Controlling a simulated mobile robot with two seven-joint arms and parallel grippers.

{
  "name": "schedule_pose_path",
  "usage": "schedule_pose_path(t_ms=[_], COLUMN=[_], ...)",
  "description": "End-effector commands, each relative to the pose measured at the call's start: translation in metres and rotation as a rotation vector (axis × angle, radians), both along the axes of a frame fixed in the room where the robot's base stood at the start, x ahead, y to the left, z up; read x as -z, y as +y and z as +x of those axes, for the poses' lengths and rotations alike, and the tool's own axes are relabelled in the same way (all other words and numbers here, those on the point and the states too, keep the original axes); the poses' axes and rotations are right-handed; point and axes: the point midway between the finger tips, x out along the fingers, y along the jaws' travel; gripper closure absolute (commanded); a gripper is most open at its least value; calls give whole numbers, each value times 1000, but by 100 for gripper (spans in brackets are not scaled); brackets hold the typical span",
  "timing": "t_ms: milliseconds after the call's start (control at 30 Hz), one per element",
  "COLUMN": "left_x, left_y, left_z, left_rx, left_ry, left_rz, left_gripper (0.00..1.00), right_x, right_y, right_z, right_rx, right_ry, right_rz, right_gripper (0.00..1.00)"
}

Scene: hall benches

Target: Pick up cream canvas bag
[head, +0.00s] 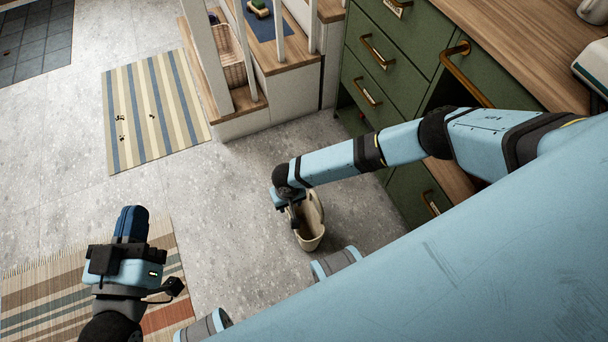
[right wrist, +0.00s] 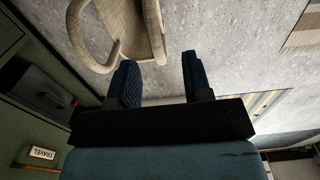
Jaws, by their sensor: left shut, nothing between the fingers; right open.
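The cream canvas bag (head: 312,238) stands on the grey floor near the green drawers in the head view. Its handle loops and part of its body also show at the top of the right wrist view (right wrist: 150,25). My right gripper (head: 293,212) is at the bag's upper left side and hides part of it. In the right wrist view its two fingers (right wrist: 160,78) are apart, with floor showing between them and the bag just beyond the left finger. I cannot tell whether they touch. My left gripper (head: 131,222) is shut and empty over the striped rug, far from the bag.
Green drawers (head: 385,75) with brass handles and a wooden top stand at the right. Two striped rugs lie at left; the floor between is clear.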

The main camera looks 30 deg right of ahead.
Motion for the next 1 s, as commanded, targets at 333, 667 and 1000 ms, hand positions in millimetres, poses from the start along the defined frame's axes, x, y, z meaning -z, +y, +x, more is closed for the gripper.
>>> schedule_pose_path(t_ms=[333, 667, 1000], left_x=[-10, 55, 74], left_y=[-9, -14, -15], left_z=[-3, 1, 1], left_rx=[39, 92, 119], left_ry=[-79, 90, 157], left_rz=[-65, 21, 70], left_gripper=[100, 100, 100], right_x=[25, 63, 73], right_y=[0, -4, -4], right_z=[0, 0, 0], right_rx=[1, -2, 1], right_ry=[0, -1, 0], right_rz=[1, 0, 1], right_gripper=[55, 55, 55])
